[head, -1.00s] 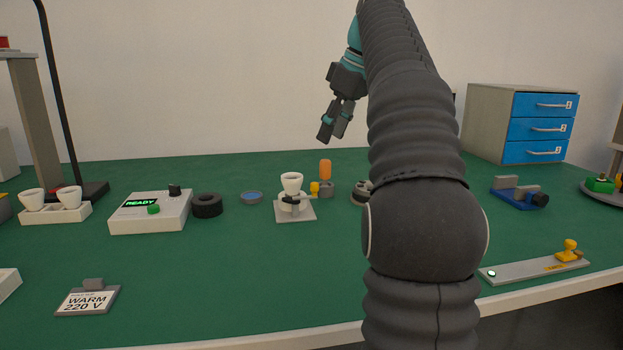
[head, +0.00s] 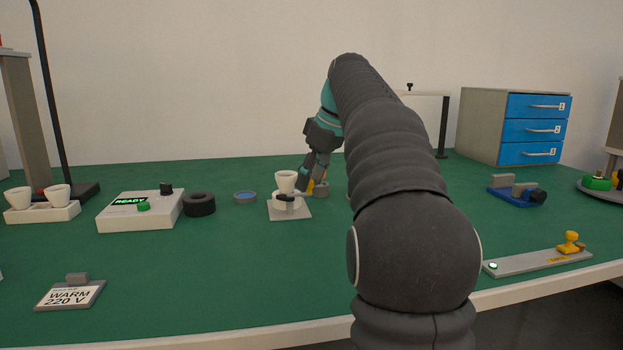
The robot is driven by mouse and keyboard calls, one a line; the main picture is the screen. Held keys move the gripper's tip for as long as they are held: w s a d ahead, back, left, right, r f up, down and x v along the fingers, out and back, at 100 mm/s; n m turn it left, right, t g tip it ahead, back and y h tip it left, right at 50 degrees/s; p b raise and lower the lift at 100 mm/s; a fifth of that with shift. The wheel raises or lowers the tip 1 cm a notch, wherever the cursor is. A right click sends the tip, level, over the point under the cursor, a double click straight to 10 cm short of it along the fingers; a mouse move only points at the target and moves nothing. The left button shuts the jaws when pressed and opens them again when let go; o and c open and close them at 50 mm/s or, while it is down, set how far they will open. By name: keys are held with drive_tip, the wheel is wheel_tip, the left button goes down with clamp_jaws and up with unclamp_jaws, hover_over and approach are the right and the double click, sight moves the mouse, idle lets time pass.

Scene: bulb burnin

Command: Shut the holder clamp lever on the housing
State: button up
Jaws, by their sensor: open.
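The housing (head: 278,213) is a small fixture on a light grey square base plate, left of the middle of the green table. A white cup-shaped part (head: 286,178) stands upright on it. A dark piece (head: 284,199) crosses its front and appears to be the clamp lever; its far end is hidden by my gripper or too small to make out. My gripper (head: 309,190) points down just right of the housing, with its fingers open. I cannot tell whether it touches the lever. A yellow-orange part (head: 321,188) shows just behind the fingers.
A white box reading READY (head: 140,213), a black ring (head: 199,204) and a blue-topped disc (head: 245,197) stand left of the housing. A WARM 220 V sign (head: 70,295) is at the front left. The table in front of the housing is clear.

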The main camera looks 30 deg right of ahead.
drive_tip(key=shift+c, duration=0.2)
clamp_jaws()
drive_tip(key=shift+s+a, duration=0.1)
drive_tip(key=m, duration=0.1)
drive_tip(key=s+m+h, duration=0.1)
drive_tip(key=m, duration=0.1)
drive_tip(key=shift+a+t, duration=0.3)
drive_tip(key=m, duration=0.1)
drive_tip(key=m+h+p, duration=0.1)
drive_tip(key=shift+s+a+r+m, duration=0.1)
drive_tip(key=shift+s+a+m, duration=0.2)
drive_tip(key=shift+s+a, duration=0.1)
drive_tip(key=m, duration=0.1)
drive_tip(key=a+m+h+p, duration=0.1)
drive_tip(key=m, duration=0.2)
drive_tip(key=shift+s+a+h+p, duration=0.15)
drive_tip(key=shift+s+h+p, duration=0.2)
drive_tip(key=shift+h+p, duration=0.05)
drive_tip(key=shift+s+a+m+h+p, duration=0.1)
drive_tip(key=shift+a+m+h+p, duration=0.25)
drive_tip(key=shift+m, duration=0.85)
